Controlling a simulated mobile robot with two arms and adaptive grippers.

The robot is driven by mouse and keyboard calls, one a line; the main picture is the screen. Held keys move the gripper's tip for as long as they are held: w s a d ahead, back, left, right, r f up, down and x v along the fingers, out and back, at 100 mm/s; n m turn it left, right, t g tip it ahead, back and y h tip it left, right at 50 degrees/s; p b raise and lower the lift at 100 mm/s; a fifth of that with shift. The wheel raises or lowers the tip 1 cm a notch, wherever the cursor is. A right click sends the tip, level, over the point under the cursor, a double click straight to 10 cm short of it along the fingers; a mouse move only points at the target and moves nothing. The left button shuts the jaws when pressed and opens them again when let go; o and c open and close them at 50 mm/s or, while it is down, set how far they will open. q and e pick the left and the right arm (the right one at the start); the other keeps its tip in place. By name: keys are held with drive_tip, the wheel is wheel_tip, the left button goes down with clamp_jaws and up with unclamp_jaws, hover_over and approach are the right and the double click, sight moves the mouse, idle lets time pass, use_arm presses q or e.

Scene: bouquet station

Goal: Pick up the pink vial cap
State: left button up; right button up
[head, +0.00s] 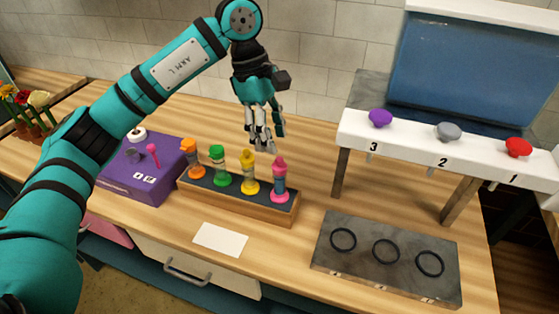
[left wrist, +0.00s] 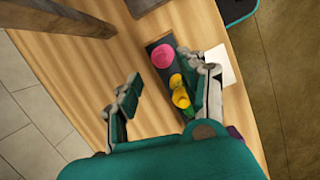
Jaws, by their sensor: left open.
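The pink vial cap (head: 280,164) tops the rightmost vial (head: 280,188) in the wooden rack in the head view. The same pink cap (left wrist: 163,56) shows from above in the left wrist view, at the far end of the row. My left gripper (head: 263,143) points down above and behind the rack, to the left of the pink cap, and holds nothing. In the left wrist view its two fingers (left wrist: 168,86) are spread apart, with the pink cap beyond the tips. The yellow cap (left wrist: 180,97) lies nearer, beside the right finger. My right gripper is in neither view.
The rack (head: 253,205) also holds yellow, green and orange capped vials. A purple box (head: 150,190) stands left of it, and a white card (head: 220,240) lies in front. A white shelf with knobs (head: 440,140) and a grey ring plate (head: 330,262) are at right.

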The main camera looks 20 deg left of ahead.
sight(279, 158)
use_arm(q)
drive_tip(key=shift+s+d+f+p, duration=0.25)
drive_tip(key=shift+f+p, duration=0.15)
drive_tip(key=shift+f, duration=0.1)
drive_tip(key=p+x, duration=0.1)
drive_tip(key=x, duration=0.2)
drive_tip(key=shift+d+f+p, duration=0.1)
drive_tip(key=shift+f+p, duration=0.2)
drive_tip(key=shift+d+f, duration=0.1)
drive_tip(key=shift+f, duration=0.3)
drive_tip(key=shift+c, duration=0.3)
drive_tip(key=c, duration=0.5)
drive_tip(key=shift+r, duration=0.1)
